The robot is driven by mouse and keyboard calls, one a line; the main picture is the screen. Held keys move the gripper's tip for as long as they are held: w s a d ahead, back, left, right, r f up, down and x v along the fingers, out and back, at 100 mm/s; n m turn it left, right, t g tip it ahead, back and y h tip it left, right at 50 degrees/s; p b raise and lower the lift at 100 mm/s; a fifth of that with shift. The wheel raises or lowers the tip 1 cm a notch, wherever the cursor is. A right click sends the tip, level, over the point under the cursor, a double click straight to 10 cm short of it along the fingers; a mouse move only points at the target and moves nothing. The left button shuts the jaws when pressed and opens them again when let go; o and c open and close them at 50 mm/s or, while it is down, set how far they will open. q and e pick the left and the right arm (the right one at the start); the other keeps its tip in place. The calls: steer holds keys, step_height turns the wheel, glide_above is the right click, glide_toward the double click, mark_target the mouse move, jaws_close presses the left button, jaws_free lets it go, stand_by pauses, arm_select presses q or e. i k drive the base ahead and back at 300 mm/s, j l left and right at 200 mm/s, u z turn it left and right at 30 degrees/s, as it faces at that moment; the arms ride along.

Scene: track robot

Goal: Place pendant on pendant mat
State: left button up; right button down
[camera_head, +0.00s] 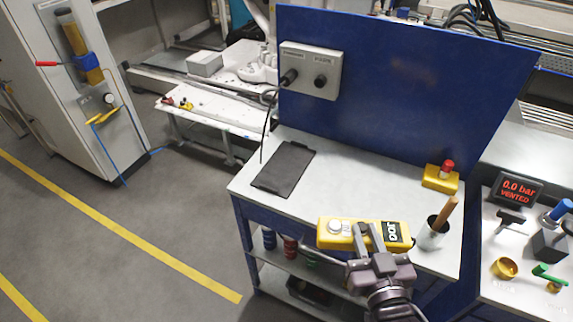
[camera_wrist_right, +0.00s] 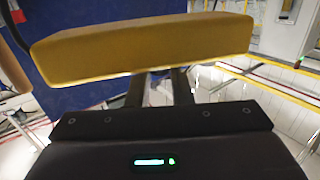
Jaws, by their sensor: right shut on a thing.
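The yellow pendant (camera_head: 337,234), with a pale round knob and a dark label marked "JOG", is held by my right gripper (camera_head: 368,236) above the front part of the white bench. In the right wrist view the pendant (camera_wrist_right: 150,48) lies across the two dark fingers (camera_wrist_right: 158,88), which are shut on it. The dark grey pendant mat (camera_head: 284,168) lies flat and bare on the left part of the bench. The pendant is to the right of the mat and nearer to me, apart from it. My left gripper does not show.
A cup with a wooden handle (camera_head: 433,236) stands just right of the pendant. A yellow box with a red button (camera_head: 441,178) sits at the back right. A blue panel (camera_head: 405,75) rises behind the bench, with a grey socket box (camera_head: 311,70) and a cable hanging near the mat.

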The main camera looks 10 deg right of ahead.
mark_target(272, 170)
steer(key=i+j+z, duration=0.15)
steer(key=j, duration=0.55)
steer(key=i+j+z, duration=0.15)
steer(key=j, duration=0.55)
steer(key=i+j+z, duration=0.2)
steer(key=j, duration=0.5)
steer(key=j+z, duration=0.15)
steer(key=j, duration=0.55)
